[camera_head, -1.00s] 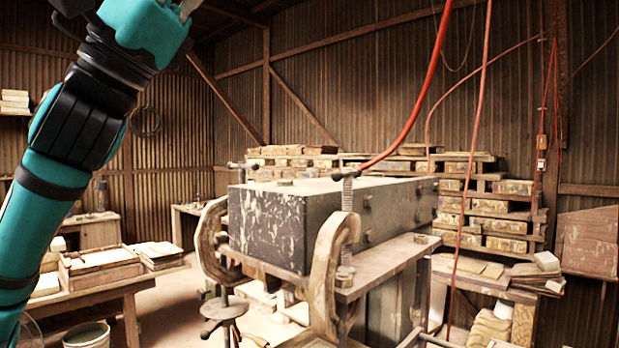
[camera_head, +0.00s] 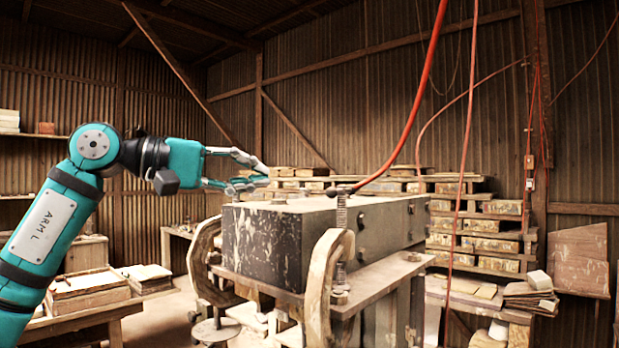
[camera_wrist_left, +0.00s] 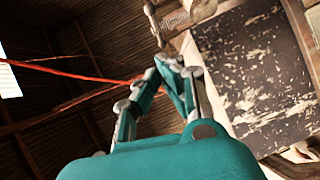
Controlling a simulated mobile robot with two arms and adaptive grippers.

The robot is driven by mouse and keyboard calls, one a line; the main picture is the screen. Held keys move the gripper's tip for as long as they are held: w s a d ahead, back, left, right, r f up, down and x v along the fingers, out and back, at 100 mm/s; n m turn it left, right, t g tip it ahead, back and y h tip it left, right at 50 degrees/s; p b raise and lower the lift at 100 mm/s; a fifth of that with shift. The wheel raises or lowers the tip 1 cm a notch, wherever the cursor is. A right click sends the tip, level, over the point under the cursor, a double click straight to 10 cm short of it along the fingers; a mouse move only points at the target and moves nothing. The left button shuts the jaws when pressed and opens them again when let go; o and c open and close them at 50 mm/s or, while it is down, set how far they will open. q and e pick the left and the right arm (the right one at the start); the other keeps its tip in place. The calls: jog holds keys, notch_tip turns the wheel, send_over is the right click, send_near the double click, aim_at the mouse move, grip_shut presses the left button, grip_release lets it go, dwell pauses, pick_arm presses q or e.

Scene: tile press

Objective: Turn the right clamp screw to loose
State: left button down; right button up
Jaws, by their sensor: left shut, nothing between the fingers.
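The right clamp (camera_head: 325,275) is a worn wooden C-shaped piece at the front of the dark block (camera_head: 262,235). Its threaded screw (camera_head: 341,215) stands upright, with a cross handle (camera_head: 340,190) on top. My left gripper (camera_head: 266,175) is shut and empty, above the block's left end, left of and apart from that screw. It also shows in the left wrist view (camera_wrist_left: 176,66), where a clamp screw (camera_wrist_left: 152,18) lies beyond the fingertips; I cannot tell which clamp it belongs to. My right gripper is out of view.
A red hose (camera_head: 420,100) hangs down close to the right screw's handle. Stacked tile boards (camera_head: 480,225) stand behind the press at the right. A side table with trays (camera_head: 88,292) is at the left.

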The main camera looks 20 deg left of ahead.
aim_at(342, 210)
pick_arm(q)
jog(key=w+d+f+p, duration=0.1)
jog(key=w+d+p, duration=0.2)
jog(key=d, duration=0.5)
jog(key=shift+w+f, duration=0.25)
jog(key=shift+w, duration=0.05)
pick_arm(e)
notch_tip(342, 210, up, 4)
pick_arm(q)
jog(key=shift+w, duration=0.1)
jog(key=shift+s+d+f, duration=0.1)
jog(key=shift+s+d, duration=0.1)
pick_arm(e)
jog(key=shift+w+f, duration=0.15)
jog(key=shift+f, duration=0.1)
